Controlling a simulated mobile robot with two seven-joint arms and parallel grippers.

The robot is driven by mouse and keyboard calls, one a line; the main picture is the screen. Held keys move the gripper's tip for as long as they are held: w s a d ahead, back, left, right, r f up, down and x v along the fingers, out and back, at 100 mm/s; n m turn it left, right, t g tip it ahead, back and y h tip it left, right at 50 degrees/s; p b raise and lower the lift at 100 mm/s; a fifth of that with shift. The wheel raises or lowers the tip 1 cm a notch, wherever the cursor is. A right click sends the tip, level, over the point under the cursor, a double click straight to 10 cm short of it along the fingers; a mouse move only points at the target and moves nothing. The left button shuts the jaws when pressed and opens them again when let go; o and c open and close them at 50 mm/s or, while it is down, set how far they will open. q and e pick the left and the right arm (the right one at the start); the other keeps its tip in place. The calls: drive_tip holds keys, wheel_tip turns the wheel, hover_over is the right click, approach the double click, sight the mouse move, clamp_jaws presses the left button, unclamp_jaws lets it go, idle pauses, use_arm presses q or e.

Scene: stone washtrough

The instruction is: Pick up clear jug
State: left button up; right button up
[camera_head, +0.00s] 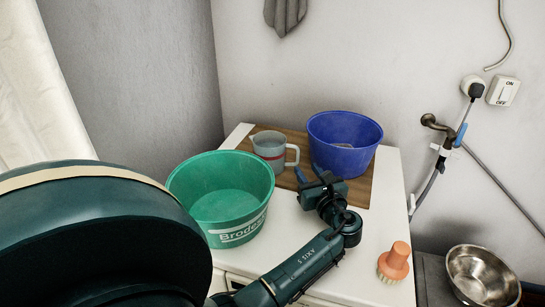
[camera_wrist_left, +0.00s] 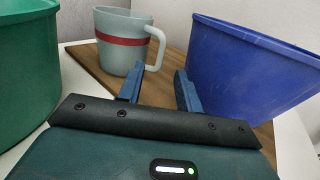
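The clear jug (camera_head: 269,147) is a cloudy grey-white jug with a red band. It stands upright on a brown board (camera_head: 366,187) at the back of the white top, with its handle toward the right. In the left wrist view the jug (camera_wrist_left: 120,55) and its handle lie just ahead of my gripper. My left gripper (camera_head: 311,177) is open and empty, in front and to the right of the jug. In the left wrist view both fingers of my gripper (camera_wrist_left: 160,84) are apart, with the handle beyond the tips. My right gripper is not in view.
A blue basin (camera_head: 338,131) stands close right of the jug, and a green basin (camera_head: 212,190) stands front left. An orange brush (camera_head: 395,262) sits at the right edge. A metal bowl (camera_head: 483,275) is lower right. A tap (camera_head: 437,122) is on the wall.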

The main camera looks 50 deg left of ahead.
sight(298, 158)
use_arm(q)
drive_tip(key=x, duration=0.5)
drive_tip(key=shift+a, duration=0.15)
clamp_jaws()
drive_tip(key=shift+f, duration=0.1)
idle(0.3)
